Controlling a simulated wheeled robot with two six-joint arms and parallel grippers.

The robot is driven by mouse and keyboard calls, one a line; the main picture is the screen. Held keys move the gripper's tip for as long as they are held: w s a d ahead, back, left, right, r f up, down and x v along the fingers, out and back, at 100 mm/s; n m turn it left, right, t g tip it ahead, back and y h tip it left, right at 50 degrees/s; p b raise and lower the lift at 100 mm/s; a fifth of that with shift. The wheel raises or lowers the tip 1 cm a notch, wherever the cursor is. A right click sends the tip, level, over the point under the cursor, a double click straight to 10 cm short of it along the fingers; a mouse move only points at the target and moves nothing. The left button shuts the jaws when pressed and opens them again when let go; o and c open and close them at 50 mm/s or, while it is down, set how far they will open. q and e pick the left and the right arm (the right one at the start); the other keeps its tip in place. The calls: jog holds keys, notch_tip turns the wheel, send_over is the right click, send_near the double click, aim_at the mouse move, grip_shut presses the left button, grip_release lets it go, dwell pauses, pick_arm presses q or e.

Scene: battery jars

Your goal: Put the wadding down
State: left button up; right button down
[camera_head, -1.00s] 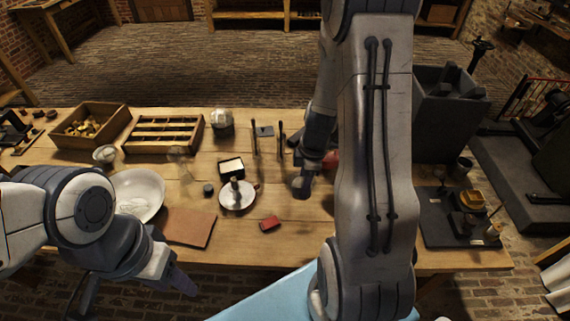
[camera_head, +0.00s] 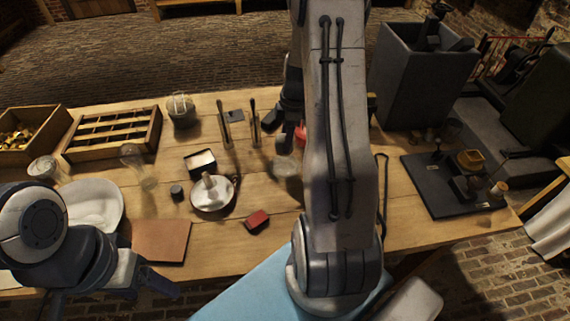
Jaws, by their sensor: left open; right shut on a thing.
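My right arm comes down the middle of the view, and its dark gripper (camera_head: 283,138) shows just left of the forearm, over the back half of the table. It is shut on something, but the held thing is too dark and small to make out. A clear glass jar (camera_head: 287,166) stands just in front of it, partly beside my arm. I cannot pick out the wadding for certain. A white bowl (camera_head: 108,207) stands at the left, partly behind my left arm. My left gripper (camera_head: 112,294) is open and empty near the table's front left edge.
A white dish with a handle (camera_head: 213,206), a red block (camera_head: 257,221) and a brown mat (camera_head: 160,241) lie in the front middle. A slatted wooden rack (camera_head: 112,135) and glass vessels stand left. A black board with an apparatus (camera_head: 425,190) lies right.

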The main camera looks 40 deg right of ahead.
jog(key=shift+s+f+p, duration=0.1)
jog(key=shift+f+p, duration=0.2)
jog(key=shift+f, duration=3.3)
jog(key=shift+f, duration=0.2)
jog(key=shift+c, duration=1.5)
grip_release()
jog(key=shift+r, duration=0.1)
jog(key=r, duration=0.4)
jog(key=d+r+b, duration=0.1)
jog(key=r, duration=0.3)
jog(key=s+r, duration=0.1)
jog(key=r, duration=0.3)
jog(key=shift+d+r, duration=0.1)
jog(key=shift+d, duration=0.1)
